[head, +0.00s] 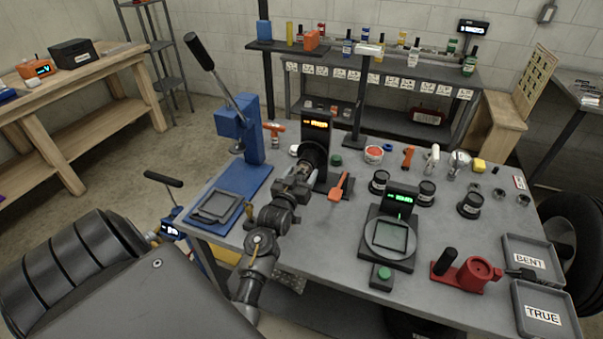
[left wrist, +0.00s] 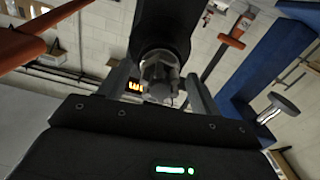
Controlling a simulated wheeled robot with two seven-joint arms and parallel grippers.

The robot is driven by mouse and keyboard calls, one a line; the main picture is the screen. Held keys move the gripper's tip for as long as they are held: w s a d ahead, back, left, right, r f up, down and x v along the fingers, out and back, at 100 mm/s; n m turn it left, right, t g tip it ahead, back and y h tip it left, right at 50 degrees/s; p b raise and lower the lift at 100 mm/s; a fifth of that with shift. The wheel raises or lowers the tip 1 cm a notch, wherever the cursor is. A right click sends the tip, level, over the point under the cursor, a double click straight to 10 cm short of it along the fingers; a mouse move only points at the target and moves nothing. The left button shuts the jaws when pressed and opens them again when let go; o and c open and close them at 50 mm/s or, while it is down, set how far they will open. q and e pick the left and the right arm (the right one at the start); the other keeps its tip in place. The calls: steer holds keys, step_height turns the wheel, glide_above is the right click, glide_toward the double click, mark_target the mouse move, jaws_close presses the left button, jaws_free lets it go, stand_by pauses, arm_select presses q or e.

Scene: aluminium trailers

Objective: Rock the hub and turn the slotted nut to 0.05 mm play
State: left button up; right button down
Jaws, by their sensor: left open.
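The black hub (head: 314,157) is mounted on a dark upright stand (head: 318,124) with an orange-lit display, at the back middle of the bench. In the left wrist view the hub's dark barrel (left wrist: 160,25) points at the camera. A silvery nut-like end (left wrist: 160,74) shows at its tip; I cannot make out the slots. My left gripper (head: 303,171) is close in front of the hub. In the left wrist view its two fingers (left wrist: 158,88) stand on either side of the nut, open, with visible gaps. The display figures are unreadable.
A blue press (head: 238,135) stands left of the hub. An orange-red tool (head: 340,186) lies just right of it. A gauge with a green display (head: 390,228), a red fixture (head: 470,273) and trays marked BENT (head: 508,242) and TRUE (head: 570,329) occupy the right side.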

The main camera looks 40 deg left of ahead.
arm_select(q)
steer(key=c, duration=1)
steer(key=shift+m, duration=0.3)
